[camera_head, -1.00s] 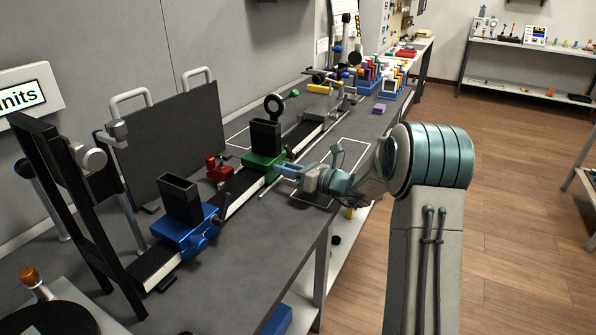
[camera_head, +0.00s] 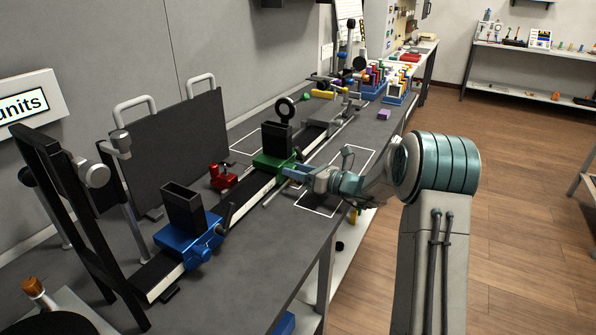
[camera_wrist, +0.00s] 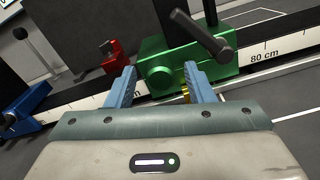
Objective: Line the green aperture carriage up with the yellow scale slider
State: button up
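The green aperture carriage (camera_head: 273,163) sits on the long dark rail with a white scale. It carries a black upright block. In the wrist view the carriage (camera_wrist: 151,48) is ahead of my gripper (camera_wrist: 160,73), near the "80 cm" mark. My gripper (camera_head: 288,171) is at the carriage's front side. Its blue fingers are apart, one on each side of a round green knob (camera_wrist: 160,79), with gaps visible beside it. A small yellow piece (camera_wrist: 186,94), perhaps the yellow scale slider, shows low beside the right finger, mostly hidden. I cannot judge its alignment with the carriage.
A blue carriage (camera_head: 187,239) with a black block stands nearer on the rail. A red fixture (camera_head: 225,177) stands behind the rail. A dark panel (camera_head: 172,145) stands at the back. Open bench lies in front of the rail.

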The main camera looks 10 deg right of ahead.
jog(key=shift+d, duration=0.1)
jog(key=p+v, duration=0.1)
jog(key=v, duration=1.2)
jog(key=shift+s+d, duration=0.25)
jog(key=shift+d, duration=0.05)
jog(key=shift+s+a+r, duration=0.15)
jog(key=shift+a+r, duration=0.1)
jog(key=shift+a, duration=0.05)
jog(key=s+a+r+n+g+h+p, duration=0.2)
jog(key=s+a+r+n+g+p, duration=0.15)
jog(key=s+a+n+g, duration=0.35)
jog(key=s+a+r+n+g+h+p, duration=0.2)
jog(key=s+a+r+n+p, duration=0.15)
jog(key=s+n, duration=0.35)
jog(key=s+d+r+n+h+p, duration=0.2)
jog(key=s+r+n+h+p, duration=0.2)
jog(key=s+n, duration=0.3)
jog(key=s+d+r+n+t+h+p, duration=0.1)
jog(key=s+d+r+n+h+p, duration=0.2)
jog(key=s+n+h, duration=0.3)
jog(key=shift+s+d+r+n+h+p, duration=0.3)
jog(key=shift+s+r+n+p, duration=0.3)
jog(key=shift+s, duration=1.6)
